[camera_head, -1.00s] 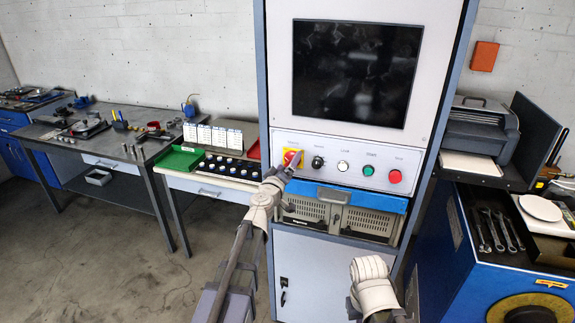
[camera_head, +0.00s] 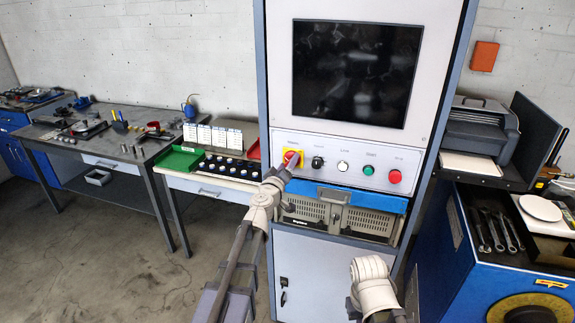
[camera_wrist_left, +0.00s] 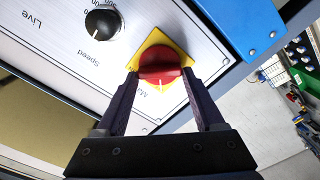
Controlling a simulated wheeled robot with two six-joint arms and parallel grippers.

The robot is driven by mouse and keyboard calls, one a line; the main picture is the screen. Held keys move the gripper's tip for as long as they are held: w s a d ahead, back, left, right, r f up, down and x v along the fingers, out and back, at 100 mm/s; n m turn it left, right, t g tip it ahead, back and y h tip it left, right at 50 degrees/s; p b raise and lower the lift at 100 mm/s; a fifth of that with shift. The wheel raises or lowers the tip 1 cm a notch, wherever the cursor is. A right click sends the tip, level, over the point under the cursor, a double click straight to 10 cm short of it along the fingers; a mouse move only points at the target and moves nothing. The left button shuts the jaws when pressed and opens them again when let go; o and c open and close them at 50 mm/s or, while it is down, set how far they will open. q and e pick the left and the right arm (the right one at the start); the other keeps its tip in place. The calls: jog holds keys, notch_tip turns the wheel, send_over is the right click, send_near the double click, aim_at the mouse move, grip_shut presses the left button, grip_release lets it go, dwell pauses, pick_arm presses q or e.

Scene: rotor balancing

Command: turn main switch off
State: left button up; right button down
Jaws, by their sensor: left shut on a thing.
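The main switch is a red knob on a yellow plate (camera_head: 292,158), at the left end of the control panel. In the left wrist view the red knob (camera_wrist_left: 160,72) sits between the two dark fingers of my left gripper (camera_wrist_left: 160,80), which is shut on it. A white mark on the knob points down in that view, towards the partly hidden "Ma..." label. In the head view my left gripper (camera_head: 284,172) reaches the switch from below. Only a rounded link of my right arm shows low in the head view; its gripper is out of view.
Along the panel to the right are a black speed knob (camera_head: 317,162), a white button (camera_head: 343,166), a green button (camera_head: 368,170) and a red button (camera_head: 395,176). A dark screen (camera_head: 357,72) is above. A blue-edged drawer (camera_head: 345,195) lies just below.

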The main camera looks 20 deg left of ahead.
pick_arm(q)
jog(key=shift+f+n+b, duration=0.2)
jog(key=shift+n, duration=4.25)
jog(key=shift+f+n+b, duration=0.2)
jog(key=shift+n, duration=4.25)
jog(key=o, duration=1.4)
